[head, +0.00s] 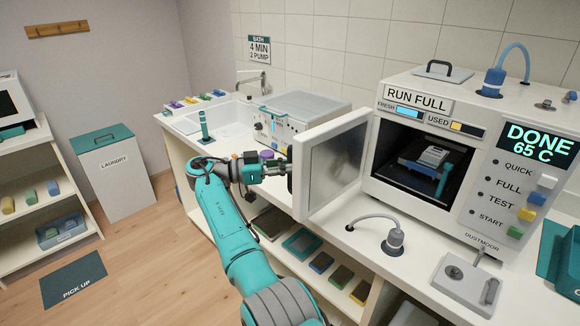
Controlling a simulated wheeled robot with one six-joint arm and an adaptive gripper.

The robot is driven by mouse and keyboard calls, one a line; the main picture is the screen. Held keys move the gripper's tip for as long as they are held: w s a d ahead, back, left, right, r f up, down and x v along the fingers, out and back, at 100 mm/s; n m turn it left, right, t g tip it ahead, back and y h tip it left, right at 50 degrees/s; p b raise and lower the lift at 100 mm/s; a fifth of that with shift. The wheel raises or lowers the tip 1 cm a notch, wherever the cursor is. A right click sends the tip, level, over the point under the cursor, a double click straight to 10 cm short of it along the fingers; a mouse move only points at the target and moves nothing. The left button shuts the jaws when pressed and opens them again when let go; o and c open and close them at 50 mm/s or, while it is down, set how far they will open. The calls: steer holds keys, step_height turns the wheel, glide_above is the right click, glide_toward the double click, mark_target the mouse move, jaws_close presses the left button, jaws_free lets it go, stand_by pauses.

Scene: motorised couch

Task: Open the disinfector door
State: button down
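The disinfector (448,215) is the white box on the counter at the right. Its display reads "DONE 65 C". Its door (333,165) stands swung out to the left, with its dark inner pane showing. The chamber is exposed and holds a blue and grey item (428,165) on a dark tray. My gripper (284,168) is at the outer, left side of the door, close to its free edge. The door partly hides the fingers, so I cannot tell whether they touch it or hold a handle.
A sink (222,130) and a grey-white machine (300,118) are behind my arm on the counter. A hose fitting (394,238) stands in front of the disinfector. A grey device (465,282) is at the front right. Shelves below hold trays.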

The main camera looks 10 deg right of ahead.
steer(key=c, duration=1.2)
jaws_free()
steer(key=shift+a, duration=0.15)
steer(key=shift+a, duration=3.5)
steer(key=shift+s+a, duration=0.1)
steer(key=shift+f, duration=0.1)
